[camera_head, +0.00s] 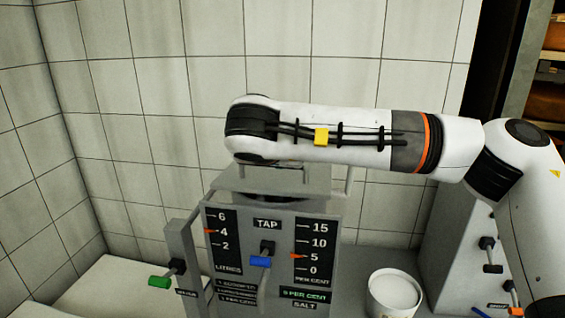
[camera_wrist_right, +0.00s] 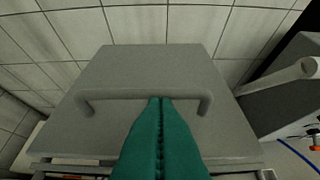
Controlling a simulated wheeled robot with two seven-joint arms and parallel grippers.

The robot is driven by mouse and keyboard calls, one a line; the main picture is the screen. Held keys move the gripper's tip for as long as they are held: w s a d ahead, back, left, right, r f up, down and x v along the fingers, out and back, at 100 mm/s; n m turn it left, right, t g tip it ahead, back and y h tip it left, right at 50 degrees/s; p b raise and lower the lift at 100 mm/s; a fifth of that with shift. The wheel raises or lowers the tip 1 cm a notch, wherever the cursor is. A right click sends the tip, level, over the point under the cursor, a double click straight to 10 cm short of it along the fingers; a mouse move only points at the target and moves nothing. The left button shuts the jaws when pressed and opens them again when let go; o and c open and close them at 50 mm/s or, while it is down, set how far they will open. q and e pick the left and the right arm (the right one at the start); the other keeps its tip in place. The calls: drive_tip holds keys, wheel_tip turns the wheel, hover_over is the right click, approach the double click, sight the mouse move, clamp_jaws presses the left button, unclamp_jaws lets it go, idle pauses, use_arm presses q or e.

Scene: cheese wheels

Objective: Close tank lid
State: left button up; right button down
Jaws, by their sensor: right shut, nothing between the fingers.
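The grey tank (camera_head: 283,212) stands in the middle of the head view, with scales, a blue-handled tap and labels on its front. Its grey lid (camera_wrist_right: 150,65) fills the middle of the right wrist view and carries a bar handle (camera_wrist_right: 125,94). My right gripper (camera_wrist_right: 160,100) has teal fingers pressed together, with nothing between them. Their tips overlap the middle of the handle in the picture; whether they touch it is unclear. In the head view my right arm covers the tank top, so the lid's angle is hard to judge. My left gripper is out of view.
A white bucket (camera_head: 393,294) stands right of the tank. A green-handled lever (camera_head: 162,281) sticks out at the tank's left. Another grey unit (camera_head: 455,235) stands at the right. A tiled wall (camera_head: 140,120) closes off the back.

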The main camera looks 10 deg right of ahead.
drive_tip(key=s+a+b, duration=0.1)
drive_tip(key=s+a, duration=0.3)
drive_tip(key=s, duration=0.3)
drive_tip(key=w+d+r+g+y+p, duration=0.1)
drive_tip(key=w+r+g+p, duration=0.1)
drive_tip(key=w+r+p, duration=0.35)
drive_tip(key=w+d+r+g+y+p, duration=0.1)
drive_tip(key=w+d+r+g+p, duration=0.15)
drive_tip(key=r+p, duration=0.45)
drive_tip(key=p, duration=0.1)
hover_over(272, 181)
drive_tip(key=w, duration=0.1)
drive_tip(key=f, duration=0.7)
drive_tip(key=shift+d+f, duration=0.1)
drive_tip(key=shift+d, duration=0.15)
drive_tip(key=f, duration=0.1)
drive_tip(key=f+p, duration=0.1)
drive_tip(key=f, duration=0.1)
drive_tip(key=shift+s+a+f, duration=0.15)
drive_tip(key=shift+s+f, duration=0.05)
drive_tip(key=shift+s, duration=0.05)
drive_tip(key=shift+s+f, duration=0.15)
drive_tip(key=shift+f, duration=0.4)
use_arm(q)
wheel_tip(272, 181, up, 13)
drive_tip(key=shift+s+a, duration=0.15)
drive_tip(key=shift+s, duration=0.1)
use_arm(e)
drive_tip(key=shift+a, duration=0.1)
